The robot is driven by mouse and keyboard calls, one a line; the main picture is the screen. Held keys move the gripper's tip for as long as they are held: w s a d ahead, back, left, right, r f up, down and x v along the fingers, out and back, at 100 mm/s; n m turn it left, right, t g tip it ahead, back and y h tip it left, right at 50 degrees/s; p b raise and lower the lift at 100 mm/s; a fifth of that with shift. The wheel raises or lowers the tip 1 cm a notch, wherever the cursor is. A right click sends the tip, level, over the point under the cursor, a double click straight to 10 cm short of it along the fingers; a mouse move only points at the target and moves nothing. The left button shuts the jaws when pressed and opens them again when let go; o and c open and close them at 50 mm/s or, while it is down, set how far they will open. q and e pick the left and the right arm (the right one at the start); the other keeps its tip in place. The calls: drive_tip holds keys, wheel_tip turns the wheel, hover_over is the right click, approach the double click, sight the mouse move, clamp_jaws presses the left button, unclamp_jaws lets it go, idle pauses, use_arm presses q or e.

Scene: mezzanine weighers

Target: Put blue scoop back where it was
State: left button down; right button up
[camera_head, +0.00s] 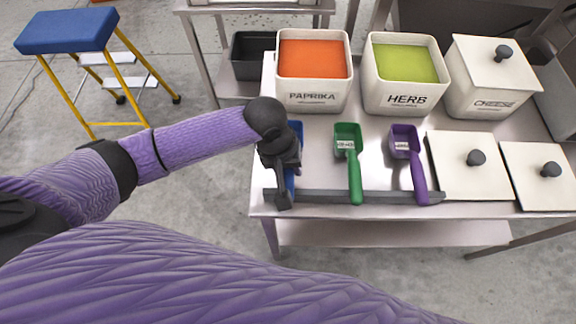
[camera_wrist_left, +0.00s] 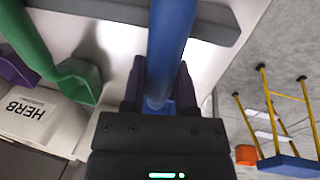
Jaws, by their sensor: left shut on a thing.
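The blue scoop (camera_head: 297,129) is at the left end of the table, left of the green scoop (camera_head: 355,177) and the purple scoop (camera_head: 418,177). My left gripper (camera_head: 283,192) is shut on its handle and hides much of it in the head view. In the left wrist view the blue handle (camera_wrist_left: 172,35) runs between the fingers of the left gripper (camera_wrist_left: 160,85). I cannot tell whether the scoop touches the table. My right gripper is not in view.
A grey bar (camera_head: 330,197) runs along the table's (camera_head: 318,160) front edge, under the scoop handles. Paprika (camera_head: 313,95), herb (camera_head: 405,98) and cheese (camera_head: 485,103) bins stand behind. Two lids (camera_head: 453,180) (camera_head: 530,190) lie at right. A blue-topped step stool (camera_head: 66,32) stands at left.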

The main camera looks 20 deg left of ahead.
use_arm(q)
drive_tip(key=shift+c, duration=1.9)
unclamp_jaws()
wheel_tip(320, 180, up, 12)
drive_tip(key=a+p, duration=0.2)
drive_tip(key=p, duration=0.3)
drive_tip(key=shift+s, duration=0.3)
drive_tip(key=shift+a, duration=0.1)
